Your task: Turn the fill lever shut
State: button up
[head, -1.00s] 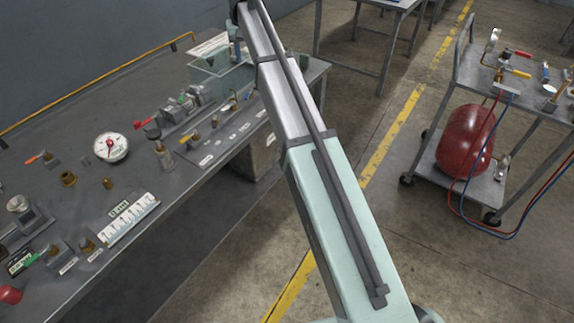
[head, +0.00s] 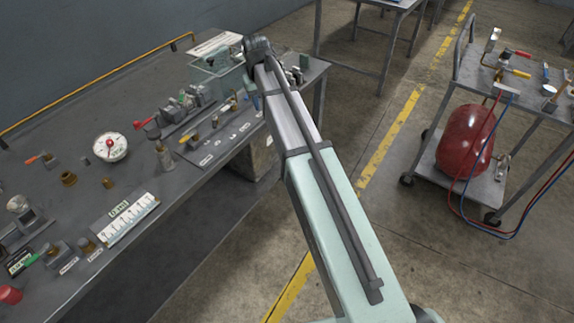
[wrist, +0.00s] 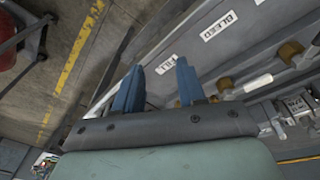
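My gripper (wrist: 160,67) is open, with its two blue fingers apart and nothing seen held between them. The FILL label (wrist: 166,65) shows between and beyond the fingertips, on a grey panel edge. A brass fitting (wrist: 225,86) with a pale bar (wrist: 257,83) lies just right of the right finger. I cannot tell whether this bar is the fill lever or whether a finger touches it. In the head view my gripper (head: 252,98) is at the bench's right end, small and partly hidden by my arm.
The BLEED label (wrist: 218,26) and another brass fitting (wrist: 290,50) lie beyond. A trolley with a red tank (head: 465,139) stands right; floor lies between.

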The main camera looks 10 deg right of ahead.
jog(key=s+d+f+g, duration=0.1)
jog(key=s+d+f, duration=0.1)
jog(key=s+f, duration=0.4)
jog(key=s+d+f+g, duration=0.2)
jog(key=s+f, duration=0.4)
jog(key=f, duration=0.6)
jog(key=shift+s+d+f+m+h, duration=0.2)
jog(key=shift+d+f+m+h, duration=0.1)
jog(key=shift+d, duration=0.45)
jog(key=w+a+r+m+t, duration=0.1)
jog(key=w+a+r, duration=0.2)
jog(key=w+r, duration=0.6)
jog(key=w+a+r+t+y, duration=0.1)
jog(key=w+a+r, duration=0.4)
jog(key=r, duration=0.7)
jog(key=w+a+r+m, duration=0.1)
jog(key=w+a+r, duration=0.1)
jog(key=w+r, duration=0.75)
jog(key=s+f+m, duration=0.1)
jog(key=f, duration=0.3)
jog(key=s+f+m, duration=0.1)
jog(key=f, duration=0.3)
jog(key=s+f+m, duration=0.1)
jog(key=f, duration=0.3)
jog(key=shift+a+f+m+g, duration=0.2)
jog(key=shift+m+g, duration=0.1)
jog(key=shift+g, duration=0.1)
